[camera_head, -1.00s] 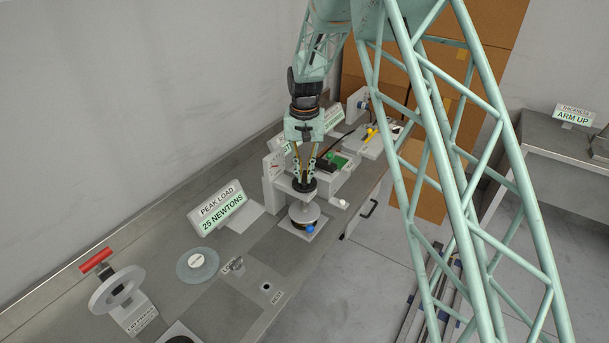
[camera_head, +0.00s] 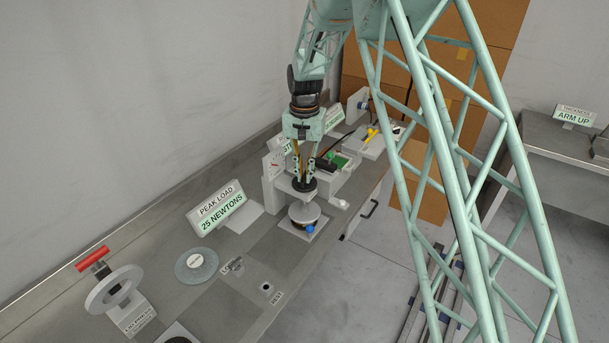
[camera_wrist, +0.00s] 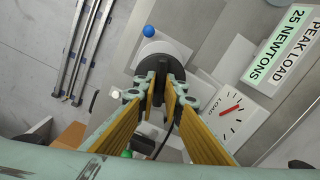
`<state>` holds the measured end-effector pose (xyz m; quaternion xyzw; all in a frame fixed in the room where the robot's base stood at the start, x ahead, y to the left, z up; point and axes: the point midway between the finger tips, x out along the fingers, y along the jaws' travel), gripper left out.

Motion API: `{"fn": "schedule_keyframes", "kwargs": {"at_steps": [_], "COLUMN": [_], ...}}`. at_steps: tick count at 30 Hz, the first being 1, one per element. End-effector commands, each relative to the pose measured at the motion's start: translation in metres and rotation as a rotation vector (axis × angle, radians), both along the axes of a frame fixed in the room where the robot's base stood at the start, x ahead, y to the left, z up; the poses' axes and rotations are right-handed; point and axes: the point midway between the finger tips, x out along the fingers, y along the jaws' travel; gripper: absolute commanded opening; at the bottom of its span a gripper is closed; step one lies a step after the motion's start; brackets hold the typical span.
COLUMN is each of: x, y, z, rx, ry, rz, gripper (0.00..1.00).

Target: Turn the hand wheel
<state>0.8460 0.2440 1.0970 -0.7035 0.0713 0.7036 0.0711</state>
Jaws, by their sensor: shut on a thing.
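The dark hand wheel (camera_head: 308,187) is at the top of a small grey press in the middle of the bench. My gripper (camera_head: 303,176) points down onto it and is shut on it. In the wrist view, my gripper (camera_wrist: 165,90) closes on the black wheel (camera_wrist: 160,66), and the fingers cover part of it. Below the wheel is a round pale plate (camera_head: 304,211). A blue ball (camera_head: 310,228) is at the plate's near edge. A load dial (camera_wrist: 232,112) with a red pointer stands beside the wheel.
A sign (camera_head: 218,207) reads peak load, 25 newtons. To the left are a lid press (camera_head: 118,292) with a red handle (camera_head: 92,258) and a grey disc (camera_head: 196,265). A white knob (camera_head: 339,203) is close to the press on the right.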

Motion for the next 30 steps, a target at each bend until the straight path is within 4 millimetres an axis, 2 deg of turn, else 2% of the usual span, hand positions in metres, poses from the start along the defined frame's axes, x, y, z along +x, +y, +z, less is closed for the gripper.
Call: {"fn": "schedule_keyframes", "kwargs": {"at_steps": [1,2,6,20,26,30], "x": [0.001,0.001,0.001,0.000,0.001,0.001], "y": [0.000,0.000,0.000,0.000,0.000,0.000], "z": [0.001,0.001,0.001,0.004,0.017,0.033], "rx": [0.001,0.001,0.001,0.000,0.001,0.001], "ry": [-0.001,-0.001,-0.001,-0.001,-0.002,-0.001], "rz": [0.000,0.000,0.000,0.001,0.001,0.001], "gripper": [0.00,0.10,0.22,0.23,0.23,0.23]}}
